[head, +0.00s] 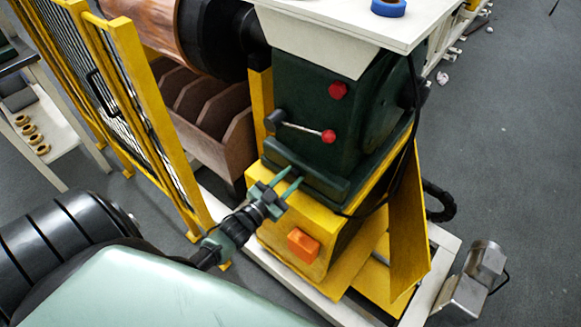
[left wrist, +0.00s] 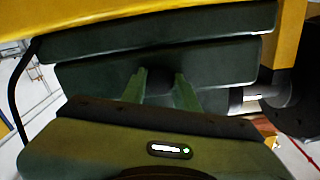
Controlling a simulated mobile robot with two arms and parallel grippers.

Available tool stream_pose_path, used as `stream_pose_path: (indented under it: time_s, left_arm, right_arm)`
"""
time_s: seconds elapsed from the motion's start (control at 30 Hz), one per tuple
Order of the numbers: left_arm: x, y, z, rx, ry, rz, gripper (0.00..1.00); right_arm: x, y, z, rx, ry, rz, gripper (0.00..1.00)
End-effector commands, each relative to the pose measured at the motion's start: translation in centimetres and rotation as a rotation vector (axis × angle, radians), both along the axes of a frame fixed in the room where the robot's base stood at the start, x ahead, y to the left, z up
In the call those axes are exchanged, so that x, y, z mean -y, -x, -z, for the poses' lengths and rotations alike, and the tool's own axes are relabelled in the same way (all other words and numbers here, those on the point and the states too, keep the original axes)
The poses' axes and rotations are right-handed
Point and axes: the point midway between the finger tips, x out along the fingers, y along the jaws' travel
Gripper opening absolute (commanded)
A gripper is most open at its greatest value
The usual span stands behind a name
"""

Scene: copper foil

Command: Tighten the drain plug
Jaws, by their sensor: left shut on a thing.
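A dark green gearbox housing (head: 305,95) stands on a yellow base in the head view. My left gripper (head: 289,182) reaches up to the lower front of this housing, at its base ledge. In the left wrist view the two green fingers (left wrist: 159,90) stand on either side of a small dark piece, the drain plug (left wrist: 158,83), against the housing's dark green face. The gripper is shut on it. The plug's outline is dark and its seating is hard to make out. In the head view I cannot pick the plug out from the fingers. My right gripper is not in view.
A lever with a red knob (head: 328,136) and a red cap (head: 338,90) sit above on the housing. The yellow base (head: 335,225) carries an orange box (head: 303,244). A yellow mesh fence (head: 140,90) stands close on the left. Grey floor is open at right.

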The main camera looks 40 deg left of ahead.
Motion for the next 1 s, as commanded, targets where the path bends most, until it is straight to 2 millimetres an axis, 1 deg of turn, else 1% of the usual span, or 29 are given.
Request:
stream_pose_path:
  time_s: [0.2,0.4,0.97,1.0]
  left_arm:
    - [0.04,0.09,0.24,0.005,-0.130,-0.001,0.00]
    - [0.02,0.10,0.23,0.010,-0.199,0.000,0.00]
    - [0.01,0.11,0.24,0.013,-0.232,0.000,0.00]
    - [0.00,0.11,0.23,0.013,-0.232,0.000,0.35]
  right_arm:
    - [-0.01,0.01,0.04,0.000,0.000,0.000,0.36]
    - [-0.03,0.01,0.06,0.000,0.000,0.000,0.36]
    - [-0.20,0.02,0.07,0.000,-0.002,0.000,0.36]
    - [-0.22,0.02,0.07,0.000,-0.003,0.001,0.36]
